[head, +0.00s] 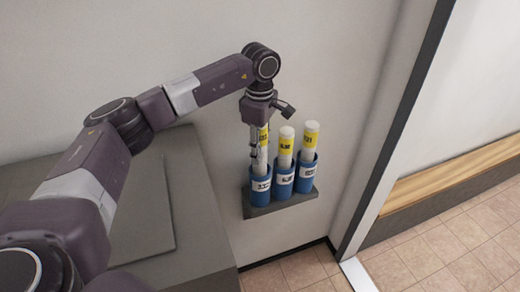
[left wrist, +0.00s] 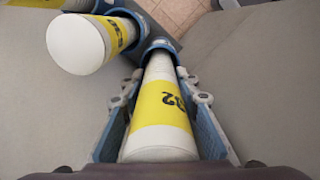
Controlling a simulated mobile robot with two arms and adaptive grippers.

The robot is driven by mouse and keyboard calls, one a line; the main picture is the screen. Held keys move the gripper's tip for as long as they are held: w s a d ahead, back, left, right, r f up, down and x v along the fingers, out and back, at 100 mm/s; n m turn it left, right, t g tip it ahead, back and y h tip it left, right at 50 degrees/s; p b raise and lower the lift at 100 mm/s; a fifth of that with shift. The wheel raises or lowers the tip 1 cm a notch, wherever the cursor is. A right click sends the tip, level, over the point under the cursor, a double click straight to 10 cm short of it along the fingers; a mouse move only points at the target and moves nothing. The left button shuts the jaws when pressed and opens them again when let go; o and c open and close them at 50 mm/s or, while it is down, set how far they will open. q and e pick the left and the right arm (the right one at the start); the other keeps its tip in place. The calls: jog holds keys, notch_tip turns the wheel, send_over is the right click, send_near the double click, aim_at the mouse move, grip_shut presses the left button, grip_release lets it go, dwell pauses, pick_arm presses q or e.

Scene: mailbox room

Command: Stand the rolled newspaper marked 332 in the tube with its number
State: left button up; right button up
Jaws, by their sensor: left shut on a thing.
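My left gripper (head: 256,143) is shut on a white rolled newspaper (head: 262,160) with a yellow band. In the left wrist view, this newspaper (left wrist: 160,122) stands between the two fingers (left wrist: 160,108), and its band shows a number ending in 2, partly hidden. Its lower end is in the leftmost blue tube (head: 260,186), whose white label is too small to read surely. This tube's rim also shows in the left wrist view (left wrist: 159,44). The newspaper looks upright. My right gripper is not in view.
Two more rolled newspapers with yellow bands stand in the middle blue tube (head: 283,182) and the right blue tube (head: 306,175). The tubes sit on a dark wall bracket (head: 282,205). A grey surface (head: 195,225) is at the left, a door frame (head: 385,140) at the right.

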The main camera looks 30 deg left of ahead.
pick_arm(q)
jog(key=o, duration=1.3)
jog(key=shift+r, duration=0.1)
notch_tip(320, 180, up, 12)
jog(key=shift+f, duration=0.1)
